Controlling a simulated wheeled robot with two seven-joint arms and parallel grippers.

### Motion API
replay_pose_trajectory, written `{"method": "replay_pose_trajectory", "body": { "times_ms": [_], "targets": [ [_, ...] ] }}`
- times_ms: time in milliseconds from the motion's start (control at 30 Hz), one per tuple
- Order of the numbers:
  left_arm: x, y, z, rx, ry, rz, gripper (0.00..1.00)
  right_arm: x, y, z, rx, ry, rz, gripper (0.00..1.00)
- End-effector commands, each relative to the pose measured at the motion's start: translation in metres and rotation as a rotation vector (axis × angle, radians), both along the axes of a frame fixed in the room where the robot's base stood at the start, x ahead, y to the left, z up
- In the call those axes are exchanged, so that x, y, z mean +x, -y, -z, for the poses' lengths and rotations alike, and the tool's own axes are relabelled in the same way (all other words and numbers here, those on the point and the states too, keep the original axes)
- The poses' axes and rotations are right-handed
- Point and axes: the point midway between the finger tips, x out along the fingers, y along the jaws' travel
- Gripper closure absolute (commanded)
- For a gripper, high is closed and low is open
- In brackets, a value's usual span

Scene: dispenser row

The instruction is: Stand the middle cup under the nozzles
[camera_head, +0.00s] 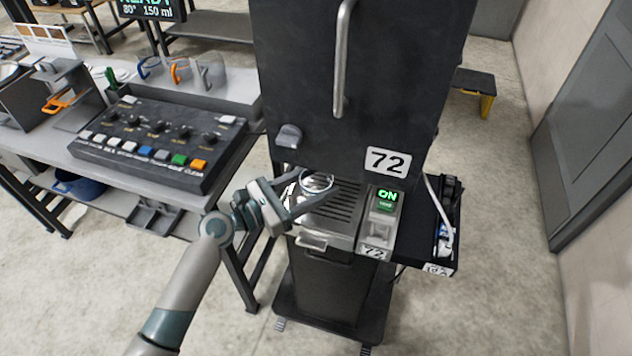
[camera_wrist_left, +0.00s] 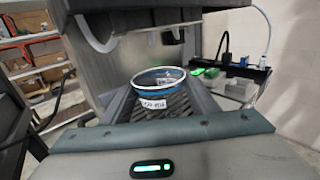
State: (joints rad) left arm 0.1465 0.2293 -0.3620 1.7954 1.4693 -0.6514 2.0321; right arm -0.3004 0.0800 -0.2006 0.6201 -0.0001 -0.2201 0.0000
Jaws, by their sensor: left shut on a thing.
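A clear round cup (camera_head: 316,181) with a blue band is at the slatted drip tray (camera_head: 338,212) of the tall dark dispenser (camera_head: 350,100). My left gripper (camera_head: 308,194) reaches in from the left and is shut on this cup. In the left wrist view the cup (camera_wrist_left: 158,80) looks upright over the slats, with a white label on its near side. I cannot tell whether its base touches the tray. The dispenser body hides the nozzles in the head view. My right gripper is not in view.
A bench at the left bears a control panel (camera_head: 160,140) with coloured buttons and several clear vessels with coloured handles (camera_head: 180,72). A small green-lit ON panel (camera_head: 385,205) stands right of the tray. A dark side shelf (camera_head: 430,245) with a white cable sits further right.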

Motion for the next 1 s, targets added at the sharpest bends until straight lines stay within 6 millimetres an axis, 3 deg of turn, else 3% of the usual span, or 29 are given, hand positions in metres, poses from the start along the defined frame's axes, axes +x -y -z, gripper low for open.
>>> {"method": "replay_pose_trajectory", "body": {
  "times_ms": [700,733,800,1000],
  "targets": [
    [0.000,0.000,0.012,0.000,0.000,0.000,0.71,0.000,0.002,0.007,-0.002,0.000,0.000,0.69],
    [0.000,0.000,0.012,0.000,0.000,0.000,0.44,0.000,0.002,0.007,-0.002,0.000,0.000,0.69],
    [0.000,0.000,0.012,0.000,0.000,0.000,0.27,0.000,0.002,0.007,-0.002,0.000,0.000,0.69],
    [0.000,0.000,0.012,0.000,0.000,0.000,0.24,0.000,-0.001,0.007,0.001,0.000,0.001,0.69]
  ]
}}
